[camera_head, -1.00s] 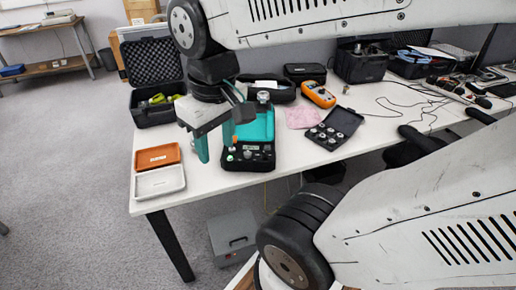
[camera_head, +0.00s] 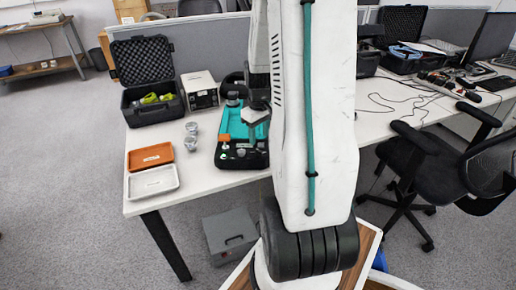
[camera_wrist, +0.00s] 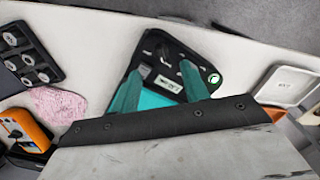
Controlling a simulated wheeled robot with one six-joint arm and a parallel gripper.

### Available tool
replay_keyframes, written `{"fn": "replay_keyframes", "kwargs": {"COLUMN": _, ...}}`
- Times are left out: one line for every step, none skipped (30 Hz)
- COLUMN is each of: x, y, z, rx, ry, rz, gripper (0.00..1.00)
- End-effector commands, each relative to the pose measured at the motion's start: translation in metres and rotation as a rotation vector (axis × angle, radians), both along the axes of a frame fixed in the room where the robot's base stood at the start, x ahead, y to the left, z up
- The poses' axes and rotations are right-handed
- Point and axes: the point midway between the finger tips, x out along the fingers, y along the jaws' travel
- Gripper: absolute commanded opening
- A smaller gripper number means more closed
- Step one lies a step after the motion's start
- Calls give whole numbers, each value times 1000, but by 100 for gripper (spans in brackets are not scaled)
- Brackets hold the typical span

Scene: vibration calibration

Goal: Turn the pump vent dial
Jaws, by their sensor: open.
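The pump unit, a black case with a teal inside (camera_head: 229,158), stands on the white table left of my upright arm in the head view. Its front panel carries small knobs, and it also shows in the wrist view (camera_wrist: 160,96). A round green-and-white spot (camera_wrist: 214,78) is at the panel's right edge there. I cannot tell which part is the vent dial. My gripper (camera_wrist: 166,78) is open, its teal fingers apart over the panel, with nothing between them. The fingers hide parts of the unit. In the head view my arm covers the unit's right side.
Orange (camera_head: 150,157) and white (camera_head: 152,182) trays lie at the table's left front. Metal pieces (camera_head: 192,135), a pale instrument box (camera_head: 199,91) and an open black case (camera_head: 150,112) stand near the unit. The wrist view shows a pink cloth (camera_wrist: 58,104) and orange meter (camera_wrist: 28,128).

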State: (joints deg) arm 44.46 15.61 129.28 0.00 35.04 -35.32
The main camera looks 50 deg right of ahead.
Motion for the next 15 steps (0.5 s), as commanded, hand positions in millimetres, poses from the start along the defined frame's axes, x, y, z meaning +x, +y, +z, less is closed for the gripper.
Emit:
{"fn": "replay_keyframes", "kwargs": {"x": -1, "y": 1, "z": -8, "rx": 4, "ry": 3, "rz": 0, "gripper": 45}}
{"fn": "replay_keyframes", "kwargs": {"x": -1, "y": 1, "z": -13, "rx": 4, "ry": 3, "rz": 0, "gripper": 45}}
{"fn": "replay_keyframes", "kwargs": {"x": -1, "y": 1, "z": -20, "rx": 4, "ry": 3, "rz": 0, "gripper": 45}}
{"fn": "replay_keyframes", "kwargs": {"x": -1, "y": 1, "z": -25, "rx": 4, "ry": 3, "rz": 0, "gripper": 45}}
{"fn": "replay_keyframes", "kwargs": {"x": -1, "y": 1, "z": -30, "rx": 4, "ry": 3, "rz": 0, "gripper": 45}}
{"fn": "replay_keyframes", "kwargs": {"x": -1, "y": 1, "z": -36, "rx": 4, "ry": 3, "rz": 0, "gripper": 45}}
{"fn": "replay_keyframes", "kwargs": {"x": -1, "y": 1, "z": -41, "rx": 4, "ry": 3, "rz": 0, "gripper": 45}}
{"fn": "replay_keyframes", "kwargs": {"x": -1, "y": 2, "z": -45, "rx": 4, "ry": 3, "rz": 0, "gripper": 45}}
{"fn": "replay_keyframes", "kwargs": {"x": 0, "y": 1, "z": -51, "rx": 2, "ry": 3, "rz": 0, "gripper": 45}}
{"fn": "replay_keyframes", "kwargs": {"x": -1, "y": 1, "z": -54, "rx": 4, "ry": 3, "rz": 0, "gripper": 45}}
{"fn": "replay_keyframes", "kwargs": {"x": 0, "y": 1, "z": -57, "rx": 2, "ry": 3, "rz": 0, "gripper": 45}}
{"fn": "replay_keyframes", "kwargs": {"x": 0, "y": 1, "z": -60, "rx": 2, "ry": 3, "rz": 0, "gripper": 45}}
{"fn": "replay_keyframes", "kwargs": {"x": 0, "y": 1, "z": -62, "rx": 1, "ry": 2, "rz": 0, "gripper": 45}}
{"fn": "replay_keyframes", "kwargs": {"x": 0, "y": 1, "z": -64, "rx": 1, "ry": 2, "rz": 0, "gripper": 45}}
{"fn": "replay_keyframes", "kwargs": {"x": 0, "y": 1, "z": -66, "rx": 1, "ry": 2, "rz": 0, "gripper": 45}}
